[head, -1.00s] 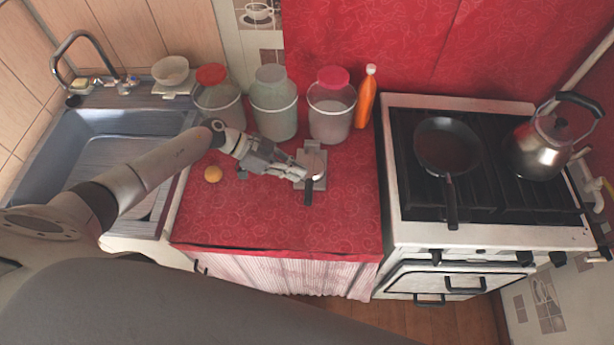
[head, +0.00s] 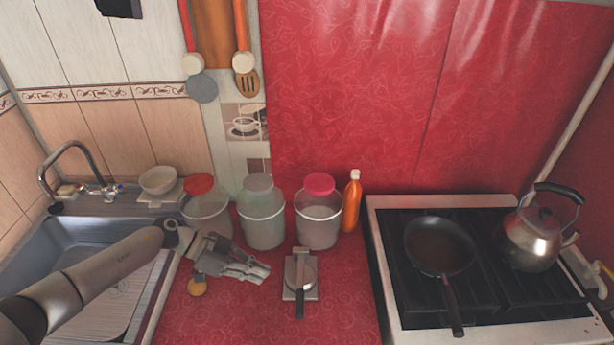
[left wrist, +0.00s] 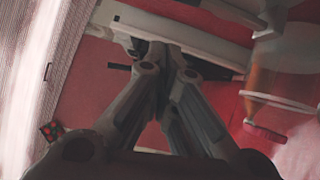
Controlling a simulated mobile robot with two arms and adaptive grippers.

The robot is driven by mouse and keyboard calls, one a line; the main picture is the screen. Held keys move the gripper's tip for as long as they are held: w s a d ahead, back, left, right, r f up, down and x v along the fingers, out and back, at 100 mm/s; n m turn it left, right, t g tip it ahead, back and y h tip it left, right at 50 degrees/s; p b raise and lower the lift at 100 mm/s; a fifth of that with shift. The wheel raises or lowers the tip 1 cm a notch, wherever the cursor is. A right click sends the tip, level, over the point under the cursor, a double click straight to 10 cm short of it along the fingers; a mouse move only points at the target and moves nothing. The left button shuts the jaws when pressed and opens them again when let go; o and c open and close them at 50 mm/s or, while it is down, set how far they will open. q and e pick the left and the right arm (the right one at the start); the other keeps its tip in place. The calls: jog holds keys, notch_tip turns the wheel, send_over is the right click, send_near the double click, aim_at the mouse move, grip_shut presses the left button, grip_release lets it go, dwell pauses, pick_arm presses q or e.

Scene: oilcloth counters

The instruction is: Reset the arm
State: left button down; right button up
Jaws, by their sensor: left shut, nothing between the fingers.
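My left gripper (head: 262,271) is in the head view, reaching in from the left over the red counter (head: 235,318). It is shut and empty. Its tips point right, toward a small metal device with a black handle (head: 300,277), and are apart from it. In the left wrist view the fingers (left wrist: 168,62) meet at their tips, with red cloth behind them. My right gripper is in neither view.
Several lidded containers (head: 319,222) and an orange bottle (head: 352,205) line the back of the counter. The sink (head: 85,235) is left. The stove (head: 483,208) with pan (head: 440,246) and kettle (head: 531,237) is right.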

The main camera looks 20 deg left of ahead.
pick_arm(q)
jog(key=w+d+r+n+t+y, duration=0.1)
jog(key=w+d+r+n+t, duration=0.45)
jog(key=d+r+t, duration=0.55)
jog(key=s+a+f+n+g+y, duration=0.1)
jog(key=s+a+f+n+y, duration=0.75)
jog(key=y, duration=0.25)
jog(key=s+d+f+m+g+h, duration=0.15)
jog(key=s+g, duration=0.35)
jog(key=s, duration=0.5)
jog(key=s+d+f+m+g+y, duration=0.1)
jog(key=s+f+g, duration=0.25)
jog(key=s, duration=0.55)
notch_tip(320, 180, down, 28)
jog(key=g+b, duration=0.2)
jog(key=b, duration=0.1)
jog(key=s+a+f+b, duration=0.3)
jog(key=s+f, duration=1.5)
jog(key=f, duration=0.2)
jog(key=shift+f+g, duration=0.2)
jog(key=shift+g, duration=0.25)
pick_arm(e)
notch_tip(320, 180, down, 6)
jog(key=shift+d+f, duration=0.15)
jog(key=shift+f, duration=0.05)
